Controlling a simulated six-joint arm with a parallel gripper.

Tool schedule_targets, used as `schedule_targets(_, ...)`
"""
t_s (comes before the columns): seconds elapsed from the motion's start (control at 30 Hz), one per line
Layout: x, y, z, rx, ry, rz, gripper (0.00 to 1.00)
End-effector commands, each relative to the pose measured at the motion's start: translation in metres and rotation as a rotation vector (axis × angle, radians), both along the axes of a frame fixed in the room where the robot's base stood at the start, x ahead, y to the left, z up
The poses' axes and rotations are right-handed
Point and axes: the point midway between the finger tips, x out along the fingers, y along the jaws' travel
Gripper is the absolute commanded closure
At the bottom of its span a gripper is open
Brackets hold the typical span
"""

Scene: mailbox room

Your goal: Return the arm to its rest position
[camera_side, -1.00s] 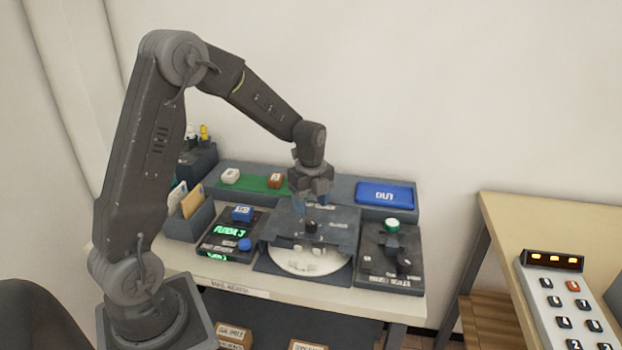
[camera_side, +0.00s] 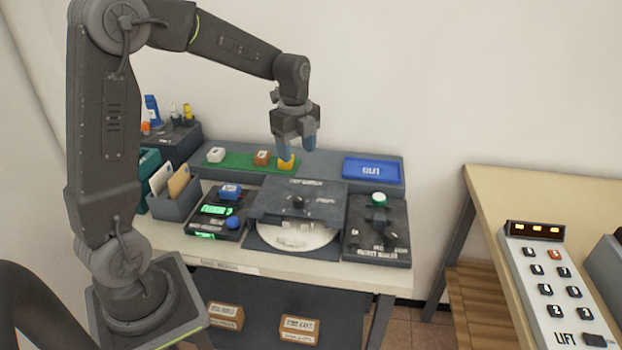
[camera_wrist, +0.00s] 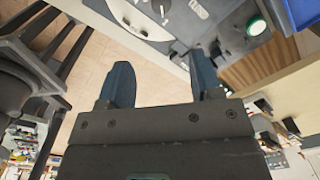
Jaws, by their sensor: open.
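My gripper (camera_side: 297,147) hangs from the arm with its blue fingers pointing down. It is above the back of the workbench, close to a yellow block (camera_side: 286,163) on the green strip (camera_side: 236,161). From this side view I cannot tell whether a finger touches the block or only stands in front of it. In the wrist view my gripper (camera_wrist: 158,85) has its two blue fingers apart with nothing between them. The tiled floor and the bench edge show past them.
A blue OUT tray (camera_side: 373,169) is right of the gripper. The round white plate unit (camera_side: 295,237), a dark panel with a green knob (camera_side: 378,199) and a box with a green display (camera_side: 214,210) stand in front. A LIFT keypad (camera_side: 555,285) is far right.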

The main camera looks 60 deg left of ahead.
Motion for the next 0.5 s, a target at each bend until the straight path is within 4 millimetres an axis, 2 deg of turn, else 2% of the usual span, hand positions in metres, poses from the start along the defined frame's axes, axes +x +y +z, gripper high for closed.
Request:
schedule_targets(0.13, -0.026, -0.034, 0.032, 0.008, -0.086, 0.226, 0.41)
schedule_targets(0.23, -0.053, -0.060, 0.052, -0.010, -0.158, 0.437, 0.41)
schedule_targets(0.4, -0.102, -0.097, 0.071, -0.091, -0.271, 0.797, 0.41)
schedule_targets(0.5, -0.131, -0.115, 0.075, -0.165, -0.324, 1.003, 0.41)
